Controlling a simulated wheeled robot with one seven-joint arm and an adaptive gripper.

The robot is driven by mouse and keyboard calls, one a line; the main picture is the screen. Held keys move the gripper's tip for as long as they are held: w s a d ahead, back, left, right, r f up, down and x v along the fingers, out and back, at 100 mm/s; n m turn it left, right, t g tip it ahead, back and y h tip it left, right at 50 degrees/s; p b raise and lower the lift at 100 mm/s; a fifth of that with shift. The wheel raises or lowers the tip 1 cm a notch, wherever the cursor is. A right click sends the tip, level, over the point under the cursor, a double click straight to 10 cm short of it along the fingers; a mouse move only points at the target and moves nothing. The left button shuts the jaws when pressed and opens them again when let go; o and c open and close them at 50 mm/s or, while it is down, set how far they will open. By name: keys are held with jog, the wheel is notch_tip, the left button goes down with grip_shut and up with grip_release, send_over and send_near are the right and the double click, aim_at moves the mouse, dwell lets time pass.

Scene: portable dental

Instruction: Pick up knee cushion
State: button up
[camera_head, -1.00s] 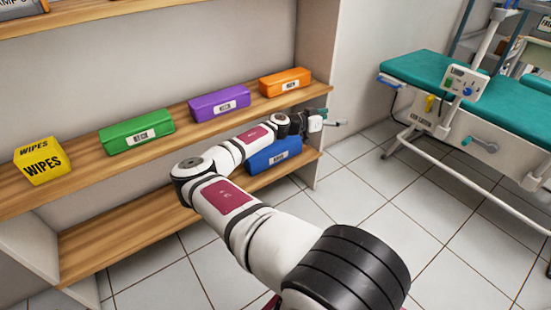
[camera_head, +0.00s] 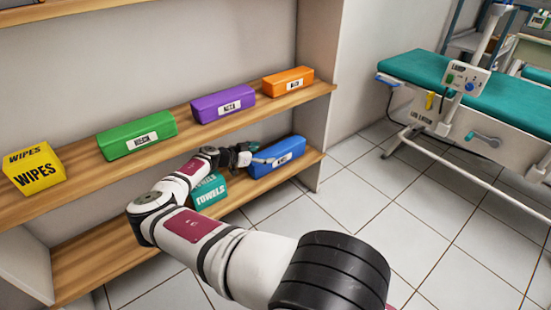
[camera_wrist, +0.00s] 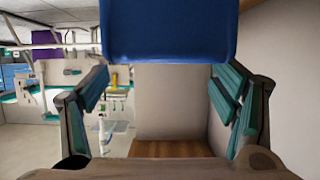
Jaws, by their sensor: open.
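A blue block-shaped cushion (camera_head: 276,157) with a white label lies on the lower shelf at its right end. The label is too small to read, so I cannot confirm that it is the knee cushion. My gripper (camera_head: 257,159) is at the blue cushion's left end. In the wrist view the same blue cushion (camera_wrist: 168,30) is close and fills the top middle, ahead of and between the two spread fingers of my gripper (camera_wrist: 160,83). The fingers are open with nothing held. Whether they touch the cushion is unclear.
Green (camera_head: 137,135), purple (camera_head: 223,104) and orange (camera_head: 287,81) labelled blocks and a yellow wipes box (camera_head: 34,169) stand on the upper shelf (camera_head: 82,170). A teal towels box (camera_head: 210,192) sits beneath my arm. A teal treatment bed (camera_head: 412,67) is at right.

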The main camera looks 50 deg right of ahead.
aim_at(274, 150)
jog(key=shift+w+d+r+b+x, duration=0.1)
jog(key=shift+b+x, duration=0.3)
jog(key=shift+x, duration=0.5)
jog(key=shift+w+d+r+b+x, duration=0.15)
jog(key=shift+b+x, duration=0.2)
jog(key=shift+x, duration=0.55)
jog(key=shift+s+a+r+b+x, duration=0.1)
jog(key=shift+b+x, duration=0.3)
jog(key=shift+x, duration=0.55)
jog(key=shift+d, duration=0.1)
jog(key=c, duration=1.4)
